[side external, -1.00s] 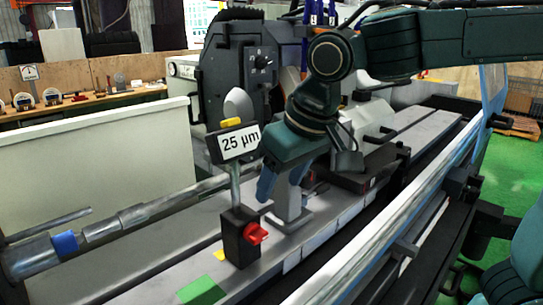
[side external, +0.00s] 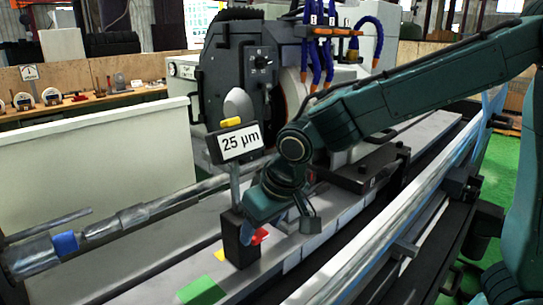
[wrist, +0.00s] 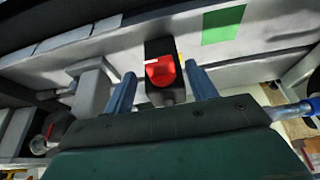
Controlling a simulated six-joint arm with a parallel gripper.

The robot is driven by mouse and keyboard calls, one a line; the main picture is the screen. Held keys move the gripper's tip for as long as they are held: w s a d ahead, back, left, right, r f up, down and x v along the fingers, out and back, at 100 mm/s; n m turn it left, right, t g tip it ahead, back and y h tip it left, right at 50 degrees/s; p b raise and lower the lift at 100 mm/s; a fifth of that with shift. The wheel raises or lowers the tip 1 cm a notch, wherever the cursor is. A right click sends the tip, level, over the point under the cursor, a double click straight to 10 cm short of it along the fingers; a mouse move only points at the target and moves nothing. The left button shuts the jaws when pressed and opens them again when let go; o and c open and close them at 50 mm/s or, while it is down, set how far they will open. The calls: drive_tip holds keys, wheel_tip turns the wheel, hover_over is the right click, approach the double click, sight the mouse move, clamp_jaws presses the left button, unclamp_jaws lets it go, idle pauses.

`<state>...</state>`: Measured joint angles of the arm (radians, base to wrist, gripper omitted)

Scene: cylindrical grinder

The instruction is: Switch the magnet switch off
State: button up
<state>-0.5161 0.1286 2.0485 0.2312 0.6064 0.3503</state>
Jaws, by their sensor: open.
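The magnet switch is a red knob (wrist: 161,71) on the face of a black block (side external: 240,249). In the wrist view the knob bears a white mark that lies roughly level. In the side view only red edges of the knob (side external: 259,237) show, as my gripper (side external: 248,228) covers most of it. In the wrist view the two blue fingers of my gripper (wrist: 162,88) stand apart, one on each side of the knob and block. A gap shows on both sides of the knob. I cannot tell whether the fingertips touch anything.
A post rises from the block and carries a "25 µm" display (side external: 240,142). A green patch (side external: 202,291) lies on the grey table in front. A grey bracket (wrist: 93,88) stands beside the block. A long rail (side external: 362,250) runs along the front.

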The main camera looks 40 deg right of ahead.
sight(255, 237)
drive_tip(key=shift+w+f, duration=0.2)
drive_tip(key=shift+f, duration=0.4)
drive_tip(key=c, duration=1)
drive_tip(key=shift+a+h, duration=0.15)
drive_tip(key=shift+h, duration=0.25)
drive_tip(key=shift+a+f+n+h, duration=0.1)
drive_tip(key=shift+a+n+h, duration=0.15)
drive_tip(key=shift+h, duration=0.65)
drive_tip(key=shift+a+n+h, duration=0.25)
drive_tip(key=shift+h, duration=0.65)
drive_tip(key=shift+a+f+n+t+h, duration=0.15)
drive_tip(key=shift+n+h, duration=0.05)
drive_tip(key=shift+h, duration=0.7)
drive_tip(key=shift+a+f+n+t+h, duration=0.1)
drive_tip(key=shift+n+h, duration=0.1)
drive_tip(key=shift+h, duration=0.7)
drive_tip(key=shift+a+f+n+t+h, duration=0.15)
drive_tip(key=shift+n+h, duration=0.05)
drive_tip(key=shift+h, duration=0.7)
